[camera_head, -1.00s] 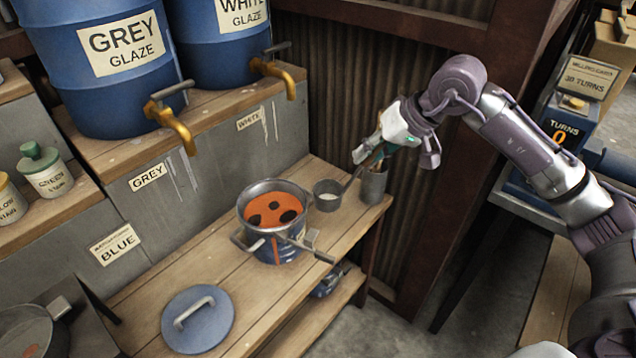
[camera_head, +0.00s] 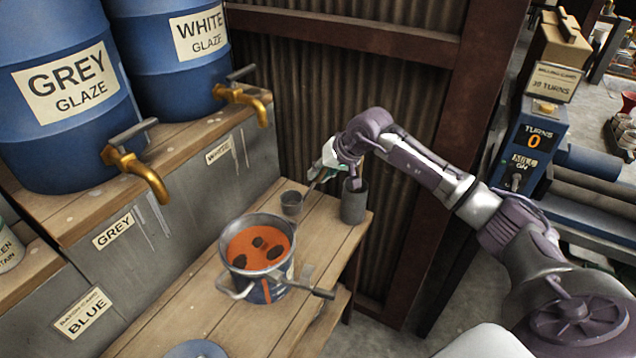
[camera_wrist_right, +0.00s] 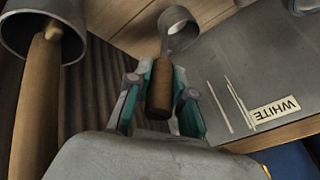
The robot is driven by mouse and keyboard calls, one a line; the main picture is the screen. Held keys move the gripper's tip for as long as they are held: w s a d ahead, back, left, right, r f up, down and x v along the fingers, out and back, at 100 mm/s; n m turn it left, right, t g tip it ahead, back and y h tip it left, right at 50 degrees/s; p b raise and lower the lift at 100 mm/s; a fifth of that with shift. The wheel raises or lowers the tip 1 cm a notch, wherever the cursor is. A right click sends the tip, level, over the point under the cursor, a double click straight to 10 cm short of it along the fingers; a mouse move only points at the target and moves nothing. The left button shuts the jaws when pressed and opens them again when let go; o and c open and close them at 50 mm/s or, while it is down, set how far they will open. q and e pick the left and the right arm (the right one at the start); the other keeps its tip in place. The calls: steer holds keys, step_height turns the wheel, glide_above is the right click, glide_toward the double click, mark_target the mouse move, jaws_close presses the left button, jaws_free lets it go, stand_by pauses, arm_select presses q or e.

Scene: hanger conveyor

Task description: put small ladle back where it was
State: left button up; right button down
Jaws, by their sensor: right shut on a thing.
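The small ladle's metal cup (camera_head: 291,202) is at the back of the wooden bench in the head view. My right gripper (camera_head: 318,174) is shut on its brown handle (camera_wrist_right: 160,88), and the cup (camera_wrist_right: 178,28) extends beyond the fingers in the right wrist view. I cannot tell whether the cup touches the bench. A dark grey cylindrical holder (camera_head: 354,203) stands right of the ladle, near the bench's right end. In the wrist view the holder (camera_wrist_right: 28,38) contains a wooden-handled tool (camera_wrist_right: 35,105). My left gripper is out of view.
A pot of orange glaze (camera_head: 258,247) with dark spots and projecting handles stands in front of the ladle. Blue glaze barrels (camera_head: 62,140) with brass taps stand on a ledge at left. A corrugated wall (camera_head: 300,110) is behind. A blue lid (camera_head: 196,349) shows at the bottom.

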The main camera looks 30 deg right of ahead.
steer(key=shift+w+a+f, duration=0.1)
steer(key=shift+w, duration=0.05)
steer(key=shift+f, duration=0.3)
step_height(320, 180, down, 2)
steer(key=shift+f+p, duration=0.25)
steer(key=shift+p, duration=0.2)
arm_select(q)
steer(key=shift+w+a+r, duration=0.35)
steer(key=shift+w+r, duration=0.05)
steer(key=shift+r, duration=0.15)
arm_select(e)
steer(key=shift+f, duration=0.45)
steer(key=shift+f, duration=0.15)
steer(key=c, duration=1)
jaws_free()
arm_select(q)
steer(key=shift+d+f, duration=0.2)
